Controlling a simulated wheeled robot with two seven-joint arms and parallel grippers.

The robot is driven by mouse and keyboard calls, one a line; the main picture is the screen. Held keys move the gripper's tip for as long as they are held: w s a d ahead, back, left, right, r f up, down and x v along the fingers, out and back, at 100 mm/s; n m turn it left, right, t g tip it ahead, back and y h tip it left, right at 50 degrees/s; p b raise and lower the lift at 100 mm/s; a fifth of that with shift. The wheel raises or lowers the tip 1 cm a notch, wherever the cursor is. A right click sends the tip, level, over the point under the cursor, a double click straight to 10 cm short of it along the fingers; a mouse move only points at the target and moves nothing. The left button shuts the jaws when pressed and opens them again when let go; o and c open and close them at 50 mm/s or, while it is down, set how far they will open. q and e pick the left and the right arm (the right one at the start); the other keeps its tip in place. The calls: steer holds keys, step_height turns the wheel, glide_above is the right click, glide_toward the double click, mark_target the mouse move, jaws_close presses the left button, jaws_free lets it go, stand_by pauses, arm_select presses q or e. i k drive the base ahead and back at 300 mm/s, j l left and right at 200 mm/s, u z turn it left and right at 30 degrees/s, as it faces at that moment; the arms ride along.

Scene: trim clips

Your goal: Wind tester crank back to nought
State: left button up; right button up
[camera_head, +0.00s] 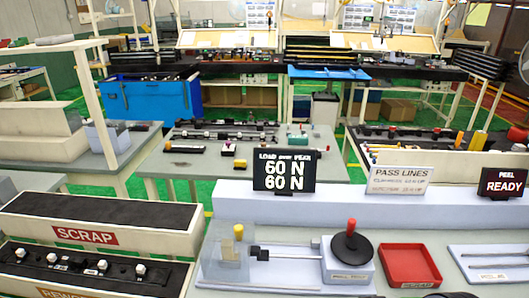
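The tester stands on the front bench at the lower middle. Its crank (351,246) is a black disc with a red knob (351,226) standing at its far side, on a pale box (348,274). The black display (284,171) reads "LOAD over PEAK", 60 N above 60 N. Neither gripper can be made out in the head view.
A red tray (409,268) sits right of the crank. A sign (502,183) reads "PEEL READY", beside a white "PASS LINES" card (400,179). A dark-topped scrap bin (100,220) and a rework rack (88,271) with white-topped parts stand at left.

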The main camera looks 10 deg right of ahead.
mark_target(352, 248)
steer(key=z, duration=1.3)
